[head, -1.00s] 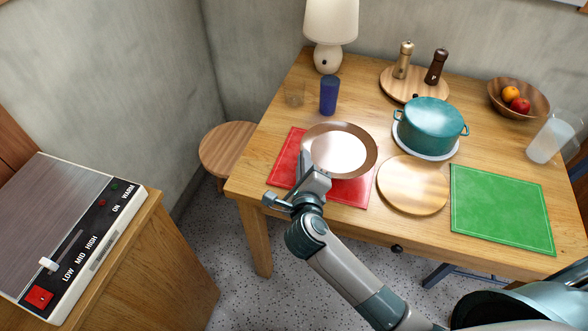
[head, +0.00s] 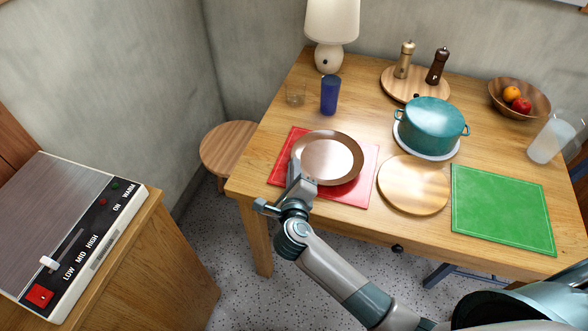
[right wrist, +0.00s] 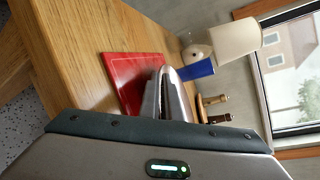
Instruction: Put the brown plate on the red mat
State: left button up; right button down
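The brown plate (head: 332,157) is round with a shiny inside and shows over the red mat (head: 345,193) in the head view. The mat lies flat at the table's left front and also shows in the right wrist view (right wrist: 118,75). My right gripper (head: 298,172) is at the plate's near left rim, its fingers closed on the rim. Its fingers (right wrist: 172,92) show close together in the right wrist view, where I cannot make out the plate. I cannot tell whether the plate touches the mat or hangs just above it. My left gripper is not in view.
A blue cup (head: 330,95) and a clear glass (head: 295,93) stand behind the mat, near the lamp (head: 329,58). A round wooden board (head: 413,185) lies right of the mat. A teal pot (head: 431,125) and a green mat (head: 502,210) are farther right.

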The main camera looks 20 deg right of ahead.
jog(key=shift+f, duration=0.25)
jog(key=shift+f, duration=0.2)
jog(key=c, duration=2.3)
grip_release()
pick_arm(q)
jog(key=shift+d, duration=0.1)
pick_arm(e)
jog(key=shift+r, duration=0.15)
